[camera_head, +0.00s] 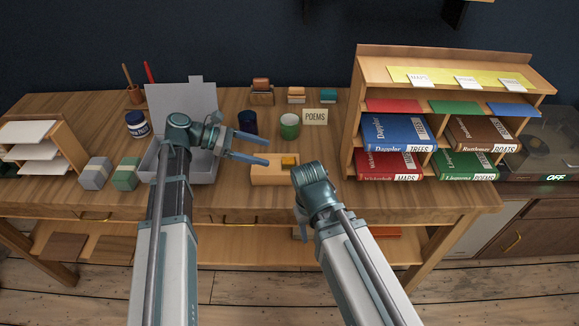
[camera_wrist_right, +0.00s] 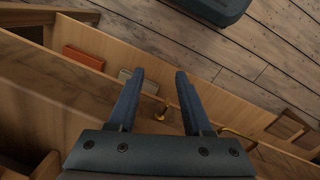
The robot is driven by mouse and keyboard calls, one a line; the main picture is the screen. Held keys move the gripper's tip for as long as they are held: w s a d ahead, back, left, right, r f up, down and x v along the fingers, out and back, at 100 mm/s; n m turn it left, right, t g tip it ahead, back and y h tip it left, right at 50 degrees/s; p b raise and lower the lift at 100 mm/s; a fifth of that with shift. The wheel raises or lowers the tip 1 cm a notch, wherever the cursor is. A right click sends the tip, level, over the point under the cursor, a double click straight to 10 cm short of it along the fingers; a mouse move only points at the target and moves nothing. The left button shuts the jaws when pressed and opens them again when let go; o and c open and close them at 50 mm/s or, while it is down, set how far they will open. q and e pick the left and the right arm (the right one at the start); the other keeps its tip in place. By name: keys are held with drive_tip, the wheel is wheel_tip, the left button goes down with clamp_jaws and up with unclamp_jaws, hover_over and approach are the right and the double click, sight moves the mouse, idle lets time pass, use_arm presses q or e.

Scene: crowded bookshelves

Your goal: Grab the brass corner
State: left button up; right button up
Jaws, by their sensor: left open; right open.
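A small golden-yellow block (camera_head: 289,160), which may be the brass corner, sits at the back right of a light wooden tray (camera_head: 268,177) near the table's front middle. I cannot make out its exact shape. My left gripper (camera_head: 267,151) is open and empty, its fingers pointing right, just left of the block and above the tray's back.
A grey open box (camera_head: 186,170) stands behind my left arm. Dark blue and green cups (camera_head: 289,126) and a POEMS card (camera_head: 315,117) stand behind the tray. A bookshelf (camera_head: 352,120) with several books is at the right. The table front between tray and shelf is mostly clear.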

sight(295, 161)
use_arm(q)
drive_tip(key=shift+b+x, duration=0.45)
drive_tip(key=shift+x, duration=1.45)
drive_tip(key=shift+b+x, duration=1.1)
drive_tip(key=shift+x, duration=1.55)
drive_tip(key=shift+s+a, duration=0.1)
drive_tip(key=shift+s, duration=0.05)
clamp_jaws()
